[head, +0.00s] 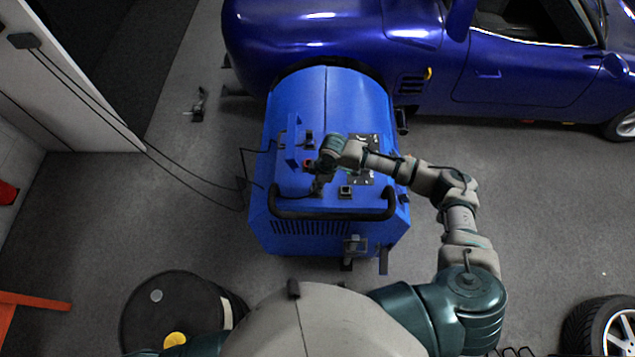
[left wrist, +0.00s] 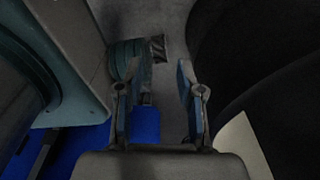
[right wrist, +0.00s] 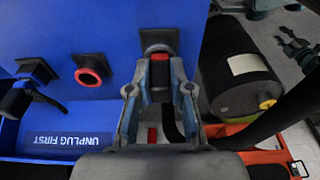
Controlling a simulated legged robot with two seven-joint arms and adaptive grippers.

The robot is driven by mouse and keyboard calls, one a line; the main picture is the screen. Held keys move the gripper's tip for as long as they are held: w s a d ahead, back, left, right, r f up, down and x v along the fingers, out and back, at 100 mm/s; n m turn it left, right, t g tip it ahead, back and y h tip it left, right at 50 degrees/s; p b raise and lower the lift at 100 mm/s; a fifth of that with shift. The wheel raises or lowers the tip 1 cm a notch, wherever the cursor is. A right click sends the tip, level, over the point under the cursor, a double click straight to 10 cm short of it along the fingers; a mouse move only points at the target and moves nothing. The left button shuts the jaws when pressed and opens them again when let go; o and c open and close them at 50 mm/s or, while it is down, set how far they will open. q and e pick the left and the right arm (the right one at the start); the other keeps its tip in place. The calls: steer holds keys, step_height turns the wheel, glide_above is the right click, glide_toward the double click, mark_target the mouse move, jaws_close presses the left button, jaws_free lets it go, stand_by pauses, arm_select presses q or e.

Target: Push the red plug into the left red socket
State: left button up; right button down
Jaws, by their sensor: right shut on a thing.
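The red plug (right wrist: 159,68), a black body with a red band, sits between the fingers of my right gripper (right wrist: 158,92), which is shut on it. Its front end meets a dark square socket plate (right wrist: 157,42) on the blue panel; I cannot tell how deep it is in. An empty socket with a red ring (right wrist: 88,73) shows to the left of it in the right wrist view. In the head view my right gripper (head: 320,180) is over the top of the blue machine (head: 325,100), small and partly hidden by the arm. My left gripper (left wrist: 160,95) is open and empty.
A black plug (right wrist: 18,98) with a cable is at another panel socket, above a blue tray lettered UNPLUG FIRST (right wrist: 65,141). A black handle bar (head: 333,214) crosses the machine's near edge. A black drum (head: 172,312) and a blue car (head: 500,65) stand nearby.

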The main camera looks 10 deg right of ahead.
steer(key=shift+w+a+r, duration=0.1)
steer(key=shift+a+r, duration=0.1)
steer(key=shift+r, duration=0.05)
steer(key=shift+r+p, duration=0.15)
steer(key=shift+p, duration=0.3)
steer(key=shift+w+r+p, duration=0.15)
steer(key=shift+r+p, duration=0.75)
steer(key=shift+r, duration=0.1)
steer(key=shift+a+r+p, duration=0.2)
steer(key=shift+r+p, duration=0.25)
steer(key=shift+p, duration=0.3)
steer(key=shift+d+r+p, duration=0.1)
steer(key=shift+r+p, duration=0.25)
steer(key=shift+p, duration=0.05)
arm_select(q)
steer(key=r, duration=0.2)
steer(key=a+r, duration=0.1)
steer(key=r, duration=0.2)
steer(key=shift+w+a, duration=0.2)
steer(key=shift+d, duration=0.1)
arm_select(e)
steer(key=shift+d+f, duration=0.1)
steer(key=shift+d, duration=0.05)
